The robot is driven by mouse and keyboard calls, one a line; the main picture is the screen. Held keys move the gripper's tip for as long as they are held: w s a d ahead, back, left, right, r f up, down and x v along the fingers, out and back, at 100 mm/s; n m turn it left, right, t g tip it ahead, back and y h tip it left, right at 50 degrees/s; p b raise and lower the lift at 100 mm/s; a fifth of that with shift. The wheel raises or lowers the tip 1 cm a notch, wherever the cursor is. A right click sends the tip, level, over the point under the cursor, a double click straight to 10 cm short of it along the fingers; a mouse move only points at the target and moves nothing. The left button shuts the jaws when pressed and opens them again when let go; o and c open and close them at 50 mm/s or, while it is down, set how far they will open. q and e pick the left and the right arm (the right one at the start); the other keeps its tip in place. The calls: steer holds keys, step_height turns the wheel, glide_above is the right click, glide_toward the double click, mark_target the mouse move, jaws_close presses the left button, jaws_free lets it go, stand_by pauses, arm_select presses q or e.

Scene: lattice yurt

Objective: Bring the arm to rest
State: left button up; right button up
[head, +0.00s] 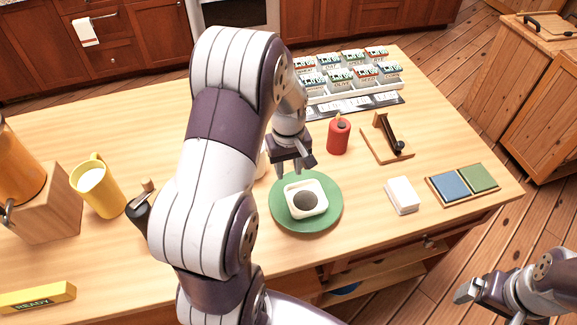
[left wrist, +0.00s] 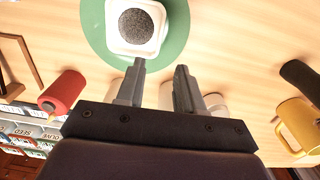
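My left arm reaches over the counter in the head view. Its gripper (head: 295,168) points down just behind a white square dish (head: 306,212) on a green plate (head: 276,219). In the left wrist view the two fingers (left wrist: 160,75) are apart with nothing held between them. The white dish (left wrist: 113,42) with a dark round centre lies beyond the fingertips, on the green plate (left wrist: 92,30). My right gripper (head: 468,291) is at the lower right, off the counter's front edge. Its fingers are too small and side-on to judge.
A red candle-like object (head: 338,136), wooden stand (head: 388,145), white block (head: 402,195) and blue-green tray (head: 463,186) stand to the right. A rack of labelled packets (head: 350,85) is behind. A yellow mug (head: 100,190) and dark grinder-like object (head: 140,210) stand left.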

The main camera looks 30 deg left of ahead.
arm_select(q)
steer(key=s+d+r+m+t+b, duration=0.1)
steer(key=s+d+m+b, duration=0.2)
steer(key=s+d+m, duration=0.7)
steer(key=shift+d+r, duration=0.25)
steer(key=shift+d, duration=0.5)
steer(key=shift+s, duration=0.1)
